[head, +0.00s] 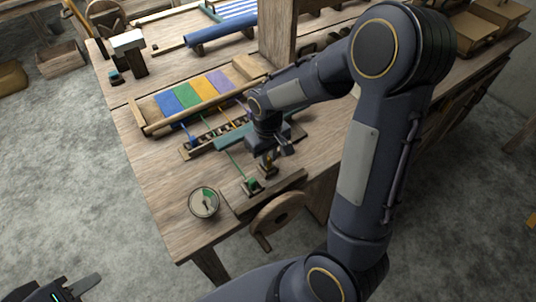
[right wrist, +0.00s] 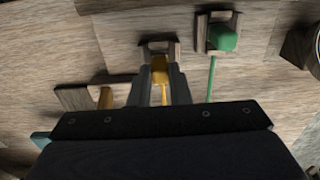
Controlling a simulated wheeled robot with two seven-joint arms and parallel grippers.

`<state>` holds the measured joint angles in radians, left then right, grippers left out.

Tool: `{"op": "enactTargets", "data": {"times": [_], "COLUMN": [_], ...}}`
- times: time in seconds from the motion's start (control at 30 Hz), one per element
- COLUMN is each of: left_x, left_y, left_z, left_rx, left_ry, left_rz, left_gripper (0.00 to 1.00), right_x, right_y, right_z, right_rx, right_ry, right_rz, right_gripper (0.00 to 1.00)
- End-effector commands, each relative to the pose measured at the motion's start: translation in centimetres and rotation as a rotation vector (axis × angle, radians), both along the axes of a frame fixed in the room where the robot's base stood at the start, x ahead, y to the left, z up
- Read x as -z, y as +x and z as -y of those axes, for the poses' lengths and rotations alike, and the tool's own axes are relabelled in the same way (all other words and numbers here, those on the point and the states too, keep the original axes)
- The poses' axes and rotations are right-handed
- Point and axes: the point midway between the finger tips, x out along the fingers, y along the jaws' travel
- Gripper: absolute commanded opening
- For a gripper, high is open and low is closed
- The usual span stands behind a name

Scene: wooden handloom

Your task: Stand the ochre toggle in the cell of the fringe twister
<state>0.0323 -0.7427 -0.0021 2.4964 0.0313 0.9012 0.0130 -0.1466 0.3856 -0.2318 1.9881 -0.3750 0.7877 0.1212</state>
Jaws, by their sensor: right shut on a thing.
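My right gripper (head: 268,165) is over the front part of the bench, pointing down. In the right wrist view its fingers (right wrist: 161,80) are shut on the ochre toggle (right wrist: 160,68), with an ochre thread trailing from it. The toggle is right at a small dark wooden cell (right wrist: 146,46) of the fringe twister. I cannot tell whether it is inside or just above the cell. The green toggle (right wrist: 223,38) is in the neighbouring cell, with a green thread; it also shows in the head view (head: 252,184). My left gripper (head: 80,288) is at the bottom left, away from the bench, partly cut off.
A round dial (head: 204,202) lies left of the twister, and a wooden wheel (head: 278,216) is at the bench's front edge. A slotted rack (head: 215,137) and a multicoloured woven panel (head: 198,95) lie behind. Bare bench (head: 165,185) is free at the left.

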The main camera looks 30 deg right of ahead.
Motion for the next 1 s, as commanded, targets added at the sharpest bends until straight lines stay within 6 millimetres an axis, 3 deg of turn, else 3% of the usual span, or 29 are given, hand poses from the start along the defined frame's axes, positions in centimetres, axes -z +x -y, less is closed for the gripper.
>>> {"op": "enactTargets", "data": {"times": [0.13, 0.17, 0.33, 0.67, 1.0], "left_x": [0.0, 0.0, 0.0, -0.1, -0.2], "left_y": [0.0, 0.0, 0.0, 0.0, 0.0], "left_z": [0.0, 0.0, 0.0, 0.0, 0.0], "left_rx": [0.000, 0.000, 0.000, 0.000, 0.000], "left_ry": [0.000, 0.000, 0.000, 0.000, 0.000], "left_rz": [0.000, 0.000, 0.000, 0.000, 0.000], "left_gripper": [0.36, 0.36, 0.36, 0.36, 0.36], "right_x": [0.0, 0.0, 0.0, -0.5, -5.9], "right_y": [0.0, 0.0, 0.0, 0.0, 0.1], "right_z": [0.0, 0.0, 0.0, 0.0, 0.0], "right_rx": [0.000, 0.000, 0.000, 0.000, 0.000], "right_ry": [0.000, 0.000, 0.000, 0.000, 0.001], "right_rz": [0.000, 0.000, 0.000, 0.001, 0.004], "right_gripper": [0.00, 0.21, 0.42, 0.42, 0.42]}}
